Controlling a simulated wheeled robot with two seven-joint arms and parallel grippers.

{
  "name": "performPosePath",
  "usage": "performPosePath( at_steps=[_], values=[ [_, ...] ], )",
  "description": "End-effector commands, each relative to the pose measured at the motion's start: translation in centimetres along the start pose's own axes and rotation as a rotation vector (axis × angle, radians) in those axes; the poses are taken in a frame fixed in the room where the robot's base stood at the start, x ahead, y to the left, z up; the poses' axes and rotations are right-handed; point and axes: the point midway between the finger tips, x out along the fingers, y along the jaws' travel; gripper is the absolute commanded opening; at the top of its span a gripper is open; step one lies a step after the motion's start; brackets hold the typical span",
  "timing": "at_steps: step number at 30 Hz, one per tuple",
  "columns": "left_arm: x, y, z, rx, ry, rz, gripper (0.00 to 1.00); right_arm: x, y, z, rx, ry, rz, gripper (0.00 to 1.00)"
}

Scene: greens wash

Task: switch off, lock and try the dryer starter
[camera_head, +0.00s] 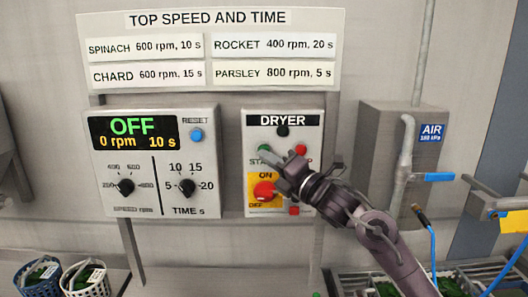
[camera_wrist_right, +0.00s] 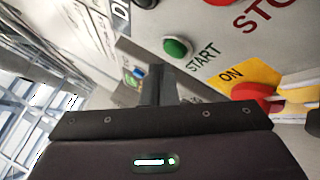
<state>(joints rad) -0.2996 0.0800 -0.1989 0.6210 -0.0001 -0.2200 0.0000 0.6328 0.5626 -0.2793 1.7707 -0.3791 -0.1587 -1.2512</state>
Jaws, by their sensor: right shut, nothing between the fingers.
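The dryer starter (camera_head: 250,133) is a grey box on the wall labelled DRYER. Its green START button (camera_wrist_right: 177,46) shows beside my fingers in the right wrist view; the red STOP button (camera_head: 300,149) is to its right. Below is a yellow ON/OFF plate with a red rotary switch (camera_head: 264,190); I cannot tell its setting. A small red piece (camera_head: 294,211) sits at the box's lower right, too small to identify. My right gripper (camera_head: 272,161) is shut and empty in front of the starter, near the START button; contact is unclear. My left gripper is out of view.
The control box (camera_head: 153,207) left of the starter reads OFF, 0 rpm, 10 s. A sign (camera_head: 210,18) lists speeds. At right are an air pipe (camera_head: 403,165) and a blue valve handle (camera_head: 439,177). Baskets of greens (camera_head: 88,279) stand lower left.

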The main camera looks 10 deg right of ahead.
Motion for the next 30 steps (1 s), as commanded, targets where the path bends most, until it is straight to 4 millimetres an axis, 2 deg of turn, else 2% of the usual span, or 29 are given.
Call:
performPosePath(
  at_steps=[30],
  values=[
    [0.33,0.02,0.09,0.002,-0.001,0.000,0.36,0.59,-0.40,0.44,0.000,0.000,0.000,0.00]
  ],
)
